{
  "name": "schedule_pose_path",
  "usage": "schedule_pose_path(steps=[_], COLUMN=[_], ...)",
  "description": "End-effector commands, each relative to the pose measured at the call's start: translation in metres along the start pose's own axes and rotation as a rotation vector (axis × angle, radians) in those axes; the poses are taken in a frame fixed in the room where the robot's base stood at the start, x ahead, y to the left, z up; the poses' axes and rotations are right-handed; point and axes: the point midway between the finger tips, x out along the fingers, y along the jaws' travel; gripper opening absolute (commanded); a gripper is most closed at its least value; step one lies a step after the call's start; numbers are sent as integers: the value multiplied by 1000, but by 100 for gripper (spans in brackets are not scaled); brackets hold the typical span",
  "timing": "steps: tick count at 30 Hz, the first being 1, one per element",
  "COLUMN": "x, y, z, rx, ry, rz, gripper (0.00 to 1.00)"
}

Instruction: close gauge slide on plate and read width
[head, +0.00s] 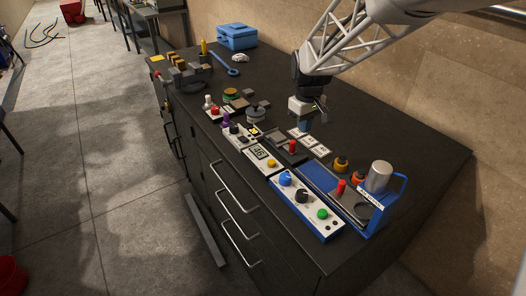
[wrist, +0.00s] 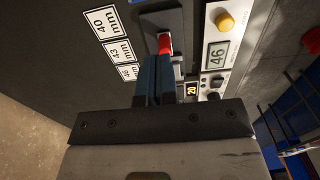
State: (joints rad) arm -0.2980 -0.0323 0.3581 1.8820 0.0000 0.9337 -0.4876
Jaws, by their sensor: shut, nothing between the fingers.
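The gauge is a dark flat device (head: 272,137) in the middle of the bench, with a red knob (head: 292,147) on its slide. The red knob also shows in the wrist view (wrist: 164,43), just beyond my fingertips. A white box beside it has a display (wrist: 215,55) that reads 46. My gripper (head: 305,126) is above the bench, behind the red knob in the head view. Its blue fingers (wrist: 157,66) are shut with nothing between them. They hide part of the gauge in the wrist view, and I cannot make out the plate clearly.
Three white cards (head: 308,142) lie behind the gauge; two read 40 mm (wrist: 104,20) and 43 mm (wrist: 117,49). A blue control box (head: 305,205) and a blue-framed press (head: 385,195) stand to the right. The bench's back right is clear.

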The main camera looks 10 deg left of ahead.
Motion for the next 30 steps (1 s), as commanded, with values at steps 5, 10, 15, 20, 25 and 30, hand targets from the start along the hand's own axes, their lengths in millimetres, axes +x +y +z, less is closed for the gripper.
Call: schedule_pose_path(steps=[5,10,15,20,25,30], x=[0,0,0,0,-3,-14], y=[0,0,0,0,0,1], z=[0,0,0,0,4,22], rx=[0,0,0,0,7,43], ry=[0,0,0,0,3,11], rz=[0,0,0,0,1,6], gripper=[0,0,0,0,0,0])
